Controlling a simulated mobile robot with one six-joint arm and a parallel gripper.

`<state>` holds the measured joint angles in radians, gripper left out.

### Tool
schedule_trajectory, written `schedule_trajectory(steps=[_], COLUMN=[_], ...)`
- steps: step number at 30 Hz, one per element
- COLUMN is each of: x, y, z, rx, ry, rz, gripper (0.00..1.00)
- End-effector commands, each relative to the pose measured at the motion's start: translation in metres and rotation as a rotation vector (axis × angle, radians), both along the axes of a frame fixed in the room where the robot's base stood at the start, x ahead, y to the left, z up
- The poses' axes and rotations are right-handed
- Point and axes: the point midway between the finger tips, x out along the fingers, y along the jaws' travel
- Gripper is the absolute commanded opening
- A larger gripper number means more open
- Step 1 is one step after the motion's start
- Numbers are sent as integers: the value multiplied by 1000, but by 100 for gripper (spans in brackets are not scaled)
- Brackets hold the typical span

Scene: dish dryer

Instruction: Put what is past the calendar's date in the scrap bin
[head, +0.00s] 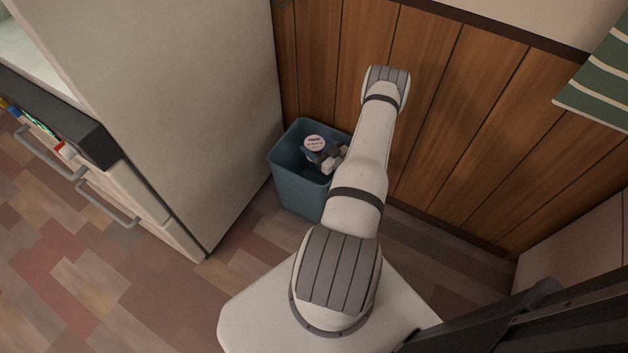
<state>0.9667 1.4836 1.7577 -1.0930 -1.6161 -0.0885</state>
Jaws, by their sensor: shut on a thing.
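A teal scrap bin (297,188) stands on the floor in the head view, between a tall pale cabinet or appliance and the wood-panelled wall. My gripper (328,160) is shut on a small tub (315,145) with a pale round lid and a dark blue side. The tub is over the bin's opening, and I cannot tell how far it is above or inside the rim. The print on the lid is too small to read. My arm hides the right part of the bin. No calendar shows in this view.
A tall pale cabinet or appliance (180,90) stands close to the bin's left. The wood-panelled wall (440,110) is behind it. A drawer front with metal handles (107,203) is at the left. Patchwork floor (75,270) is clear at the lower left. A green striped cloth (600,85) hangs upper right.

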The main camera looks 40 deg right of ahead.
Motion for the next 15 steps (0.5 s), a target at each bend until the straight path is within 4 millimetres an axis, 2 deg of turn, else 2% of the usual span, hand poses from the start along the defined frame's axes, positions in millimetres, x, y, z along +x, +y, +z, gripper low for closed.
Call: schedule_trajectory(steps=[9, 10, 15], x=[1, 1, 1], y=[1, 1, 1], z=[-4, -4, -4], rx=[-1, -1, 0], ry=[-1, -1, -1], rz=[1, 1, 2], gripper=[40, 69, 83])
